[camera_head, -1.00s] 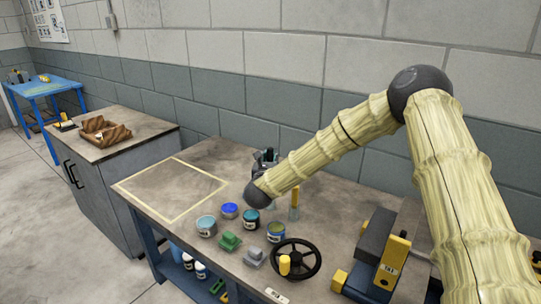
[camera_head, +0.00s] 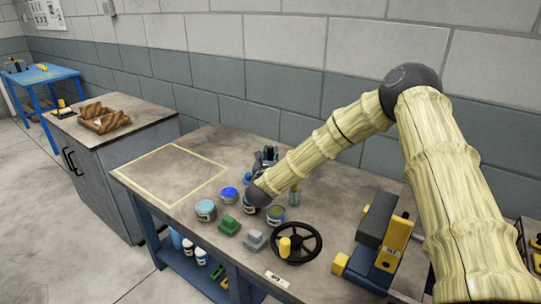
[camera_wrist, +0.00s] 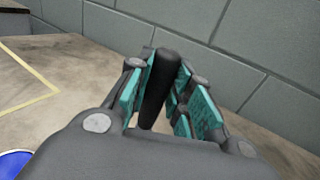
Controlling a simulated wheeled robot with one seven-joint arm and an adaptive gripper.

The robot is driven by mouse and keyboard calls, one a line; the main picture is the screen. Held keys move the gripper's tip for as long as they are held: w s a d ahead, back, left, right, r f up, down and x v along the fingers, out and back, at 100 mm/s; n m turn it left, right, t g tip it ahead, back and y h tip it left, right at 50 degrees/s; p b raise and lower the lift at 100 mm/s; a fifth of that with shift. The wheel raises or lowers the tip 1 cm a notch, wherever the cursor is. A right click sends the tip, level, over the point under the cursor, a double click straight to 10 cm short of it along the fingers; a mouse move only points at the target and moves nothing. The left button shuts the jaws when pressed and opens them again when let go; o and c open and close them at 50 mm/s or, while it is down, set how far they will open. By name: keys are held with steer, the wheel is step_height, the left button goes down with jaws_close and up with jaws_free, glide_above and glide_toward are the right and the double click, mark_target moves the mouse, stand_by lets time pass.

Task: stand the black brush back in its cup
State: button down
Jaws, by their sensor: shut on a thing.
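My gripper (camera_wrist: 157,92) is shut on the black brush (camera_wrist: 158,80). In the wrist view the brush's dark shaft stands between the teal finger pads, tilted slightly. In the head view my gripper (camera_head: 267,157) is over the back of the bench, and the brush cannot be made out there. A slim grey-green upright holder (camera_head: 294,194) stands just right of my wrist; I cannot tell whether it is the brush's cup.
Several paint tins, including a teal one (camera_head: 206,211) and an olive one (camera_head: 276,214), stand close below my wrist. The taped rectangle (camera_head: 172,176) is empty.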

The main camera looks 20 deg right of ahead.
steer(key=shift+f+b, duration=1.35)
steer(key=shift+f, duration=0.3)
steer(key=c, duration=1.2)
jaws_free()
steer(key=shift+s, duration=0.1)
steer(key=v, duration=1.2)
